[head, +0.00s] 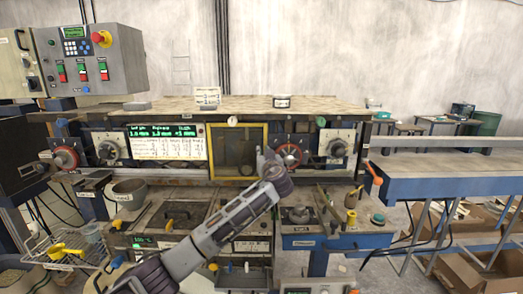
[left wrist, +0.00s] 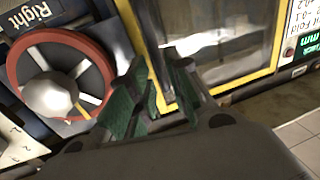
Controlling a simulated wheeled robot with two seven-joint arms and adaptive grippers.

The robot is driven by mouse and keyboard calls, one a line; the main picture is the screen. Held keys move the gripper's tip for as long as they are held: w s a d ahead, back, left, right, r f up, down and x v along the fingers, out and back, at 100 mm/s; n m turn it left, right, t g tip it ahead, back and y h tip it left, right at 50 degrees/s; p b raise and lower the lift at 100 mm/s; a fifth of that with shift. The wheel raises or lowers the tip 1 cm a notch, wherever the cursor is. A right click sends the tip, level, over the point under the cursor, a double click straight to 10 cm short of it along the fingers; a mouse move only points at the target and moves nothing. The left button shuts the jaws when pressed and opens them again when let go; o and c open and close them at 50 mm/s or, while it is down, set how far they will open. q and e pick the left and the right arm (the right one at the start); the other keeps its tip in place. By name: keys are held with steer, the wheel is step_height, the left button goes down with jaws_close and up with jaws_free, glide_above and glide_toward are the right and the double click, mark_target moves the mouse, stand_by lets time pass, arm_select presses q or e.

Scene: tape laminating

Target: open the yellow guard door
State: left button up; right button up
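The yellow guard door (head: 238,124) is a yellow frame around a dark window, upright in the middle of the machine front. It looks closed. My left gripper (head: 266,158) is at the door's right edge in the head view, covering its lower right part. In the left wrist view, the yellow door frame (left wrist: 230,82) runs past the fingers. My left gripper (left wrist: 155,95) shows green pads apart, with a yellow edge between or just behind them; I cannot tell whether they touch it. My right gripper is not in view.
A red-rimmed handwheel (head: 289,156) is close to the right of my left gripper; it also shows in the left wrist view (left wrist: 103,70). A control box (head: 100,58) with a red button stands upper left. A blue table (head: 440,188) extends at right.

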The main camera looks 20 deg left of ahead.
arm_select(q)
steer(key=shift+p+x, duration=0.45)
steer(key=shift+x, duration=1.45)
jaws_close()
